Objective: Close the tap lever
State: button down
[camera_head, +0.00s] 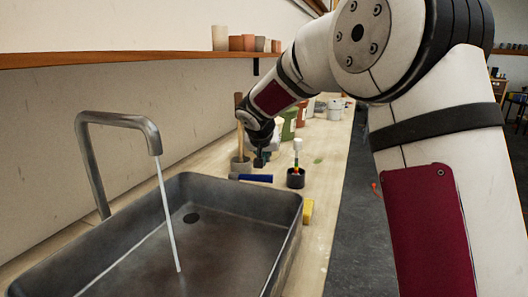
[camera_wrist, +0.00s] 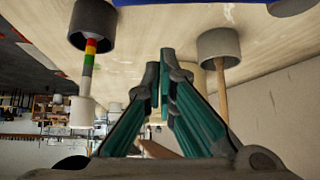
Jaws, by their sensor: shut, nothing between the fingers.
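A grey metal tap (camera_head: 118,120) with an angled spout stands at the back left of the sink (camera_head: 285,215). A thin stream of water (camera_head: 168,220) runs from its spout into the basin. I cannot make out a separate lever on the tap in either view. My gripper (camera_head: 262,160) is beyond the far end of the sink, above the counter, well apart from the tap. In the wrist view its teal fingers (camera_wrist: 160,82) come together at the tips, shut and empty. The tap does not show in the wrist view.
Near my gripper are a blue-handled item (camera_head: 252,178), a dark cup (camera_head: 296,178) with a striped stick, and a grey pot (camera_head: 241,166) with a wooden handle. A yellow block (camera_head: 307,211) lies beside the sink. A shelf (camera_head: 130,57) runs along the wall.

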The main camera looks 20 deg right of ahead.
aim_at(264, 177)
jog(key=shift+s+a+f, duration=0.35)
jog(key=shift+s+f, duration=0.05)
jog(key=shift+s, duration=0.35)
jog(key=shift+s+a+f, duration=0.3)
jog(key=shift+s+f, duration=0.1)
jog(key=shift+s, duration=0.35)
jog(key=shift+b, duration=0.85)
jog(key=b, duration=0.1)
jog(key=s+m+b, duration=0.1)
jog(key=b, duration=0.1)
jog(key=shift+a+f+h, duration=0.15)
jog(key=shift+a+h, duration=0.05)
jog(key=shift+h, duration=0.2)
jog(key=shift+s+a+g+b, duration=0.15)
jog(key=shift+s+g+b, duration=0.15)
jog(key=shift+s+b, duration=0.4)
jog(key=shift+r, duration=0.2)
